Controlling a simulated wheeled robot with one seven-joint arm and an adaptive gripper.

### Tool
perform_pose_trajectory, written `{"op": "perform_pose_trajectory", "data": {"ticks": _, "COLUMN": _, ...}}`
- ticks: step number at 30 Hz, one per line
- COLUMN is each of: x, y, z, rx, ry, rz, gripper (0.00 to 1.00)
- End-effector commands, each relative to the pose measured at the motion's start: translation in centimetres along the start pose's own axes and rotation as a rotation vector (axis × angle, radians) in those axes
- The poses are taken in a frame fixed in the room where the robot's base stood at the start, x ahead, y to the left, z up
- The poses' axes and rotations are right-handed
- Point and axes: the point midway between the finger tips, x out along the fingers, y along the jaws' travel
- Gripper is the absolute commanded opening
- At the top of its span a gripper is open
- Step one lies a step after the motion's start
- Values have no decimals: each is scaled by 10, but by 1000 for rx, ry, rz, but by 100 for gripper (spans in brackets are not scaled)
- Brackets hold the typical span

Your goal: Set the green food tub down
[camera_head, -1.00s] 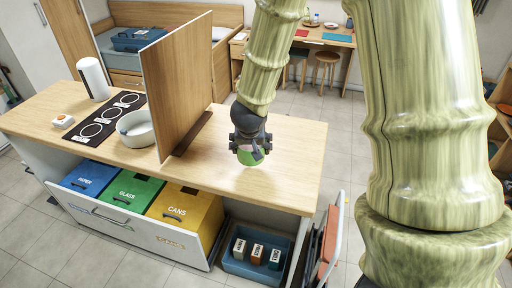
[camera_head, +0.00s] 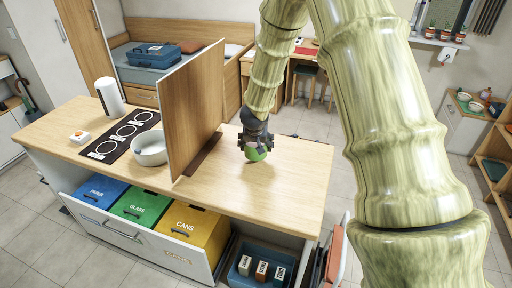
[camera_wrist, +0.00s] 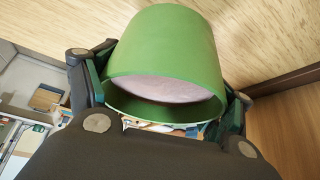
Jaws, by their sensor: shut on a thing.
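The green food tub (camera_head: 256,154) is in my gripper (camera_head: 255,143), over the bare right part of the wooden worktop (camera_head: 290,187). In the wrist view the tub (camera_wrist: 168,45) fills the middle, its green side and a pale round end showing. My gripper's fingers (camera_wrist: 165,98) sit on either side of it, shut on it. The tub looks tilted in the head view. I cannot tell whether it touches the worktop.
An upright wooden board (camera_head: 196,105) stands just left of the tub. Beyond it are a white bowl (camera_head: 149,148), a dark hob strip (camera_head: 124,135) and a white cylinder (camera_head: 110,97). An open drawer with coloured bins (camera_head: 187,232) juts out in front. The worktop right of the board is clear.

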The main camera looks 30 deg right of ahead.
Motion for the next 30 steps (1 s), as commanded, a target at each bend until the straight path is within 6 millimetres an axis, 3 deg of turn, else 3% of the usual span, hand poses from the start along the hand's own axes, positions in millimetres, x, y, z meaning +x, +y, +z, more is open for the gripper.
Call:
{"op": "perform_pose_trajectory", "data": {"ticks": 7, "x": 4, "y": -2, "z": -11, "rx": 0, "ry": 2, "rz": 0, "gripper": 21}}
{"op": "perform_pose_trajectory", "data": {"ticks": 18, "x": 33, "y": -2, "z": 7, "rx": 1, "ry": 0, "rz": -1, "gripper": 21}}
{"op": "perform_pose_trajectory", "data": {"ticks": 30, "x": 37, "y": -2, "z": 9, "rx": 0, "ry": 2, "rz": -1, "gripper": 21}}
